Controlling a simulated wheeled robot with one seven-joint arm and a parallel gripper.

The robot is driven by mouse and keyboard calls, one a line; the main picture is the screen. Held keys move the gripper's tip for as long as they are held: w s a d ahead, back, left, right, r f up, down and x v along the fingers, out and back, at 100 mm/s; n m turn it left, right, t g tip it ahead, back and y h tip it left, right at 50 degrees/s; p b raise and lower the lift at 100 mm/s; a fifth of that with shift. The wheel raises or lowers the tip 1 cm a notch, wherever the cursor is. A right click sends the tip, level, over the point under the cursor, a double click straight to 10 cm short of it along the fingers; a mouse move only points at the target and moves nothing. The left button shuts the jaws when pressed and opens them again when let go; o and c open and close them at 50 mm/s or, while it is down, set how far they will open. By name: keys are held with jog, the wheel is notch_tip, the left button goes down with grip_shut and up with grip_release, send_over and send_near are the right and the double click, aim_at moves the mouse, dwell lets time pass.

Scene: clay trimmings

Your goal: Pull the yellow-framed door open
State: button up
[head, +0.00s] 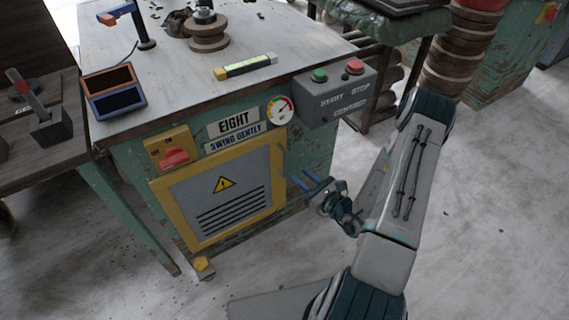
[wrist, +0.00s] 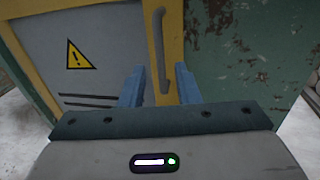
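The yellow-framed door (head: 198,192) is a grey panel with a warning triangle and dark vent slots, set in the front of the green bench cabinet. It looks shut. Its grey bar handle (wrist: 160,50) stands upright on the right side of the yellow frame; it also shows in the head view (head: 283,162). My gripper (head: 308,184) is just right of the door, fingers pointing at the handle side. In the wrist view my gripper (wrist: 160,85) has its two blue fingers apart, with the handle's lower part between them in the picture. I cannot tell whether they touch it.
A yellow switch box (head: 172,150) with a red lever sits above the door. A grey start-stop box (head: 335,95) juts from the bench's right corner. A yellow block (head: 203,267) lies at the cabinet's foot. The floor in front is mostly clear.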

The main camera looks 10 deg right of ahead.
jog(key=b, duration=0.1)
send_over(284, 175)
jog(key=shift+w+d, duration=0.15)
jog(key=shift+w, duration=0.2)
grip_shut()
